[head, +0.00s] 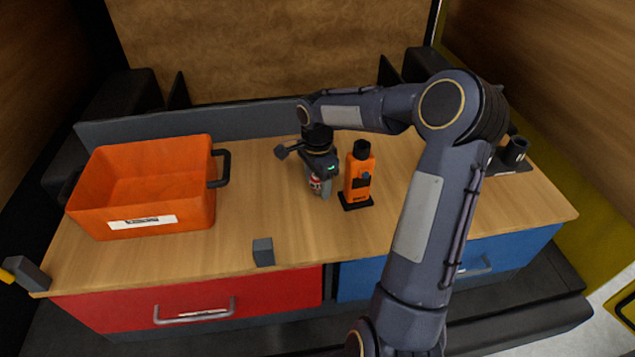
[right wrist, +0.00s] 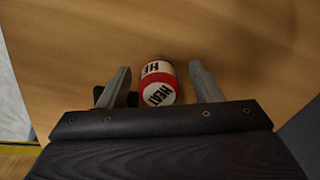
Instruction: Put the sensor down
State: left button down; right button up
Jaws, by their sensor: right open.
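The sensor, a small red and white cylinder marked "HEAT" (right wrist: 158,84), is on the wooden tabletop between the fingers of my right gripper (right wrist: 160,72). The fingers are apart, with a gap on each side of the sensor. In the head view the sensor (head: 315,184) shows small and partly covered by my right gripper (head: 321,190), which points down at the middle of the table. Whether the sensor stands or is tilted is hard to tell. My left gripper does not show.
An orange device on a black base (head: 359,178) stands close to the right of my right gripper. An open orange bin (head: 140,185) with black handles is at the left. A grey block (head: 262,252) is at the front edge. Free tabletop lies between bin and gripper.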

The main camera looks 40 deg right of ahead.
jog(key=shift+f, duration=0.35)
jog(key=shift+c, duration=0.5)
jog(key=c, duration=1.1)
jog(key=shift+r, duration=0.45)
notch_tip(320, 180, up, 2)
jog(key=shift+r, duration=0.2)
jog(key=s+a+r+b, duration=0.3)
jog(key=s+a+r, duration=0.6)
jog(key=s+a, duration=0.1)
jog(key=shift+r+b, duration=0.35)
jog(key=shift+b, duration=0.05)
